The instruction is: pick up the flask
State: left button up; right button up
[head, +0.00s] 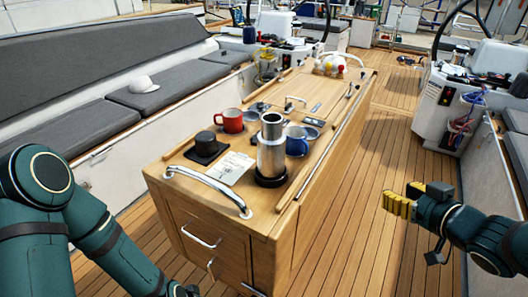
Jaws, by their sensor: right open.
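The flask (271,150) is a tall silver metal cylinder with a dark base. My right gripper (412,230) has yellow finger pads and is open and empty. It is over the deck to the right of the table, well apart from the flask. My left arm comes in from the left and runs down to the bottom edge; its gripper is not visible.
Around the flask are a red mug (229,121), a blue mug (296,141), a black cup (205,142) and a paper card (232,168). A metal handrail (212,183) arches at the table's front. A white cap (144,84) lies on the left bench. The deck (350,225) right of the table is clear.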

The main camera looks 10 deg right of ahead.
aim_at(272, 140)
jog(key=i+j+z, duration=0.2)
jog(key=j, duration=0.35)
jog(key=i+j+z, duration=0.2)
jog(key=j, duration=0.35)
jog(key=i+j+z, duration=0.2)
jog(key=j, duration=0.35)
jog(key=j+z, duration=0.2)
jog(key=j, duration=0.4)
